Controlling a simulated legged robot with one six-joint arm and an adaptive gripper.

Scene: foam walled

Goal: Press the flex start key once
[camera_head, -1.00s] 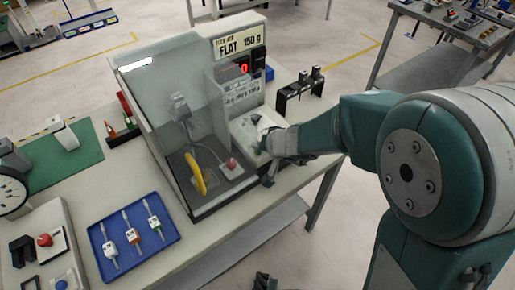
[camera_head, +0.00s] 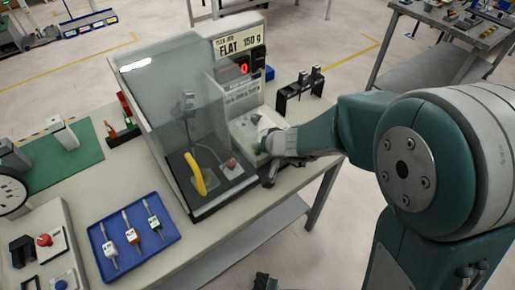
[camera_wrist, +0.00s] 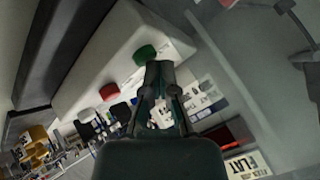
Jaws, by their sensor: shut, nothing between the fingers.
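The white key panel (camera_wrist: 125,45) runs diagonally in the wrist view, with a green key (camera_wrist: 144,54) and a red key (camera_wrist: 109,91) on it. The writing on the keys is not readable, so I cannot tell which is the flex start key by its label. My gripper (camera_wrist: 160,68) is shut and empty, its tips beside the green key. I cannot tell whether they touch it. In the head view my gripper (camera_head: 268,147) is over the panel (camera_head: 241,130) at the right of the clear-walled machine and hides part of it.
The clear enclosure (camera_head: 170,110) stands left of my gripper, with a yellow curved piece (camera_head: 196,174) inside. A sign (camera_head: 239,43) reads "FLAT 150 g" above a red "0" display (camera_head: 244,68). A black rack (camera_head: 300,84) stands behind. A blue tray (camera_head: 165,237) lies front left.

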